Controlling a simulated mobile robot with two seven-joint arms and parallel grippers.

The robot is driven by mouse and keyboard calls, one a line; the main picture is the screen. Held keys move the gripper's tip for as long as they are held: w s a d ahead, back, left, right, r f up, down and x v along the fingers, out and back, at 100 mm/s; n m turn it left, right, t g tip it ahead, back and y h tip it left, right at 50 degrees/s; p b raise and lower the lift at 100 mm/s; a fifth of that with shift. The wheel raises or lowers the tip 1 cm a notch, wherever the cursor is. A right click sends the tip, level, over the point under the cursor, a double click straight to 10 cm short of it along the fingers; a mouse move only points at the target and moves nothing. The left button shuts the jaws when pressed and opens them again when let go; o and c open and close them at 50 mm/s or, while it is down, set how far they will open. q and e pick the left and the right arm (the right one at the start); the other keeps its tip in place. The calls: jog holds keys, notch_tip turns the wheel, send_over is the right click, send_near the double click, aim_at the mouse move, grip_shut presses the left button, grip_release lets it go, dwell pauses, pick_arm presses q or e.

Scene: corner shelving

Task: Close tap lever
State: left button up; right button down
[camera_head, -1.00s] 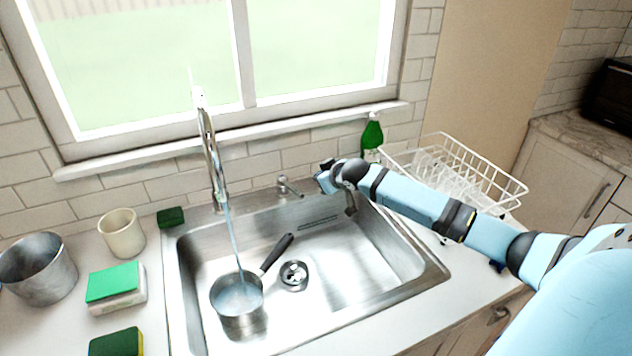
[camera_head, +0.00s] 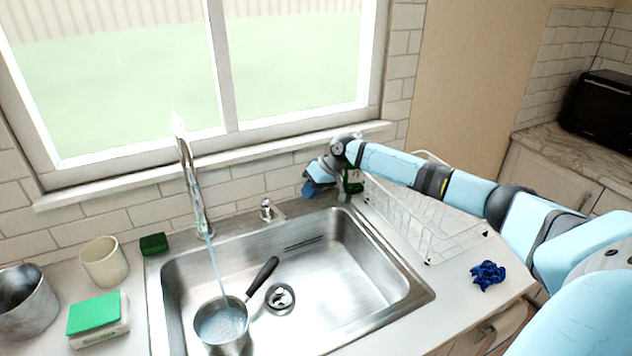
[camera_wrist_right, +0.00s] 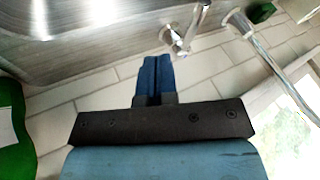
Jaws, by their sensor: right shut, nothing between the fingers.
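The chrome tap (camera_head: 190,180) stands behind the sink, and a stream of water runs from it into a saucepan (camera_head: 222,325). The small tap lever (camera_head: 266,209) is on the sink's back rim, right of the spout. It also shows in the right wrist view (camera_wrist_right: 186,35), just beyond my fingertips. My right gripper (camera_head: 307,192) is right of the lever, near the tiled wall and apart from it in the head view. Its blue fingers (camera_wrist_right: 156,68) are together with nothing between them. My left gripper is not in view.
A green bottle (camera_head: 353,180) stands close behind my right wrist. A white dish rack (camera_head: 430,225) and a crumpled blue cloth (camera_head: 488,275) are to the right. Sponges, a cream cup (camera_head: 104,262) and a metal pot (camera_head: 25,303) are left of the sink (camera_head: 385,318).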

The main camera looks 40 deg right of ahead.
aim_at(275, 210)
jog(key=w+a+f+p, duration=0.1)
jog(key=a+f, duration=0.3)
jog(key=a, duration=0.1)
jog(key=shift+w+a, duration=0.3)
jog(key=shift+p, duration=0.35)
jog(key=a+m+p, duration=0.1)
jog(key=a+p, duration=0.1)
jog(key=p, duration=0.1)
jog(key=shift+s+t+h, duration=0.15)
jog(key=shift+t+h, duration=0.15)
